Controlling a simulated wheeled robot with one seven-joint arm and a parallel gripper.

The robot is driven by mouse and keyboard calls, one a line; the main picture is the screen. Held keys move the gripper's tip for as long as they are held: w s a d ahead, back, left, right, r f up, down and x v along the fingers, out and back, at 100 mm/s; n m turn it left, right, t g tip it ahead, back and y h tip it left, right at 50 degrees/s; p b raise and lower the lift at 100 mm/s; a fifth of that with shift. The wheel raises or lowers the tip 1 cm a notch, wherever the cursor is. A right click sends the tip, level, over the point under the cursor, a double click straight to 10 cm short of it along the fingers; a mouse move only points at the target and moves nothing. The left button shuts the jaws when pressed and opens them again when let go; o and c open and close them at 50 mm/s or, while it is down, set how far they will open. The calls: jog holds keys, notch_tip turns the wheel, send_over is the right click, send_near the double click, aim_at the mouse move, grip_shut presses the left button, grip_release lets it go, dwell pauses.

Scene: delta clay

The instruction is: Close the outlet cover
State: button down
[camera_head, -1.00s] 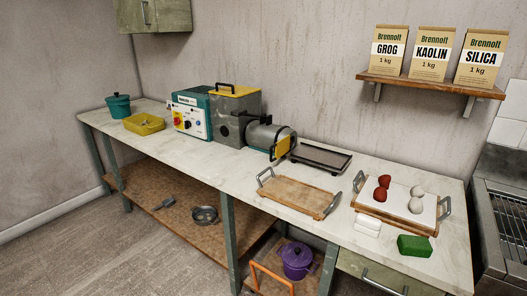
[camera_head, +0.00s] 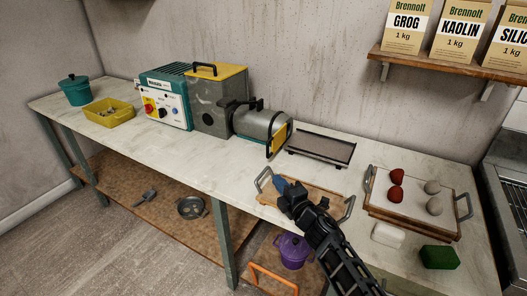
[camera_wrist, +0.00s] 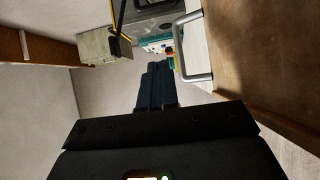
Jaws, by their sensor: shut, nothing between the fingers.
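The outlet cover (camera_head: 279,139) is a yellow plate with a dark edge at the right end of the grey barrel (camera_head: 256,123) of the clay machine (camera_head: 218,103). It stands at an angle there; I cannot tell how wide the gap to the outlet is. My gripper (camera_head: 279,184) is over the left part of the wooden tray, below the cover in the head view and apart from it. Its blue fingers are shut and empty. They show in the wrist view (camera_wrist: 155,85), with a yellow-edged part of the machine beyond them at the top.
A wooden tray (camera_head: 323,203) with grey handles lies under my arm. A dark flat tray (camera_head: 318,148) stands right of the cover. A white-topped tray (camera_head: 410,205) holds red and white lumps. White and green blocks (camera_head: 440,257) lie at the front right. The counter left of my gripper is clear.

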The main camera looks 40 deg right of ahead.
jog(key=shift+w+d+f, duration=0.15)
jog(key=shift+w+d, duration=0.1)
jog(key=shift+d, duration=0.25)
jog(key=b+x, duration=0.7)
jog(key=x, duration=0.2)
jog(key=shift+w+f, duration=0.1)
jog(key=shift+w, duration=0.3)
jog(key=shift+w+d+b, duration=0.25)
jog(key=shift+w+d, duration=0.05)
jog(key=shift+d, duration=0.25)
jog(key=shift+w+d+b, duration=0.2)
jog(key=shift+w+d, duration=0.1)
jog(key=shift+d, duration=0.25)
jog(key=shift+w+d, duration=0.35)
jog(key=shift+d, duration=0.25)
jog(key=shift+r, duration=0.2)
